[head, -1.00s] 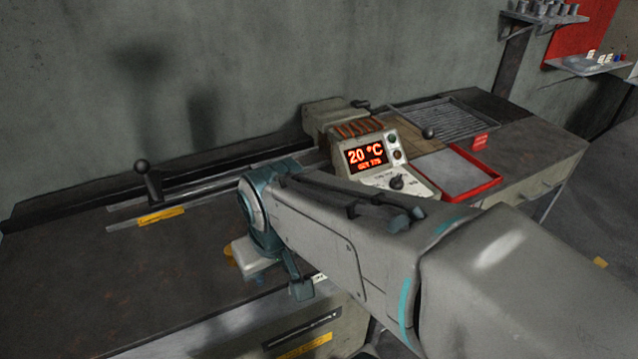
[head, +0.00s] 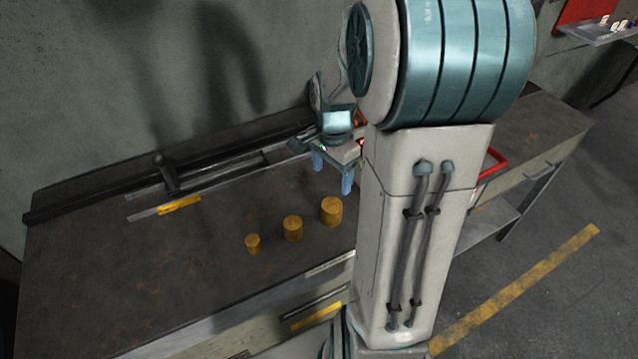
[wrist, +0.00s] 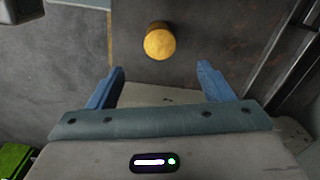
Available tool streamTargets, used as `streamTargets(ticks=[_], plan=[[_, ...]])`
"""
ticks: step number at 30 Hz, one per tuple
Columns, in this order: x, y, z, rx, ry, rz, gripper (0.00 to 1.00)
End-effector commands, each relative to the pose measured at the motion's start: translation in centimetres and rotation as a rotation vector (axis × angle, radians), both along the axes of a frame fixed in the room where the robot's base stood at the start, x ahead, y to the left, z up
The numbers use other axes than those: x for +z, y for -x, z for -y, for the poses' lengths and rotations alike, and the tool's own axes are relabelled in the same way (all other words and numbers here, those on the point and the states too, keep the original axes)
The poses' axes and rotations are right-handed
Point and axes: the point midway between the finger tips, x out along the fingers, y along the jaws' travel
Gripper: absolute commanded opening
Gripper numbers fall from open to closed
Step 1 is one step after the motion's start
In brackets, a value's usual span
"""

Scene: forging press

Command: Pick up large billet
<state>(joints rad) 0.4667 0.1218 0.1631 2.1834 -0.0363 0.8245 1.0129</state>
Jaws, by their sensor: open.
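Three yellow billets stand upright in a row on the dark bench in the head view. The large billet (head: 332,210) is at the right end, the medium billet (head: 293,228) is in the middle and the small billet (head: 252,244) is at the left end. My gripper (head: 332,174) is open and empty, with blue fingers pointing down, above and apart from the large billet. In the wrist view one billet, apparently the large one (wrist: 160,42), shows beyond the gap between the open fingers (wrist: 160,70).
The bench top (head: 130,265) is clear around the billets. A dark lever (head: 165,172) and rails stand along the back, with a yellow label (head: 180,204). My arm hides most of the heater. A red tray edge (head: 492,163) shows to its right.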

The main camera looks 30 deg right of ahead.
Motion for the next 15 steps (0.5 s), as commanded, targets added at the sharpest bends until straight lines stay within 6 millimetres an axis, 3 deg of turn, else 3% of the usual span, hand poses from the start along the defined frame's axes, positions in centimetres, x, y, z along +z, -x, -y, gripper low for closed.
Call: streamTargets(ticks=[5,15], plan=[[-0.7,-0.6,0.8,-0.083,-0.013,-0.013,0.74],[-6.6,-0.5,0.7,-0.084,-0.014,-0.015,0.74]])
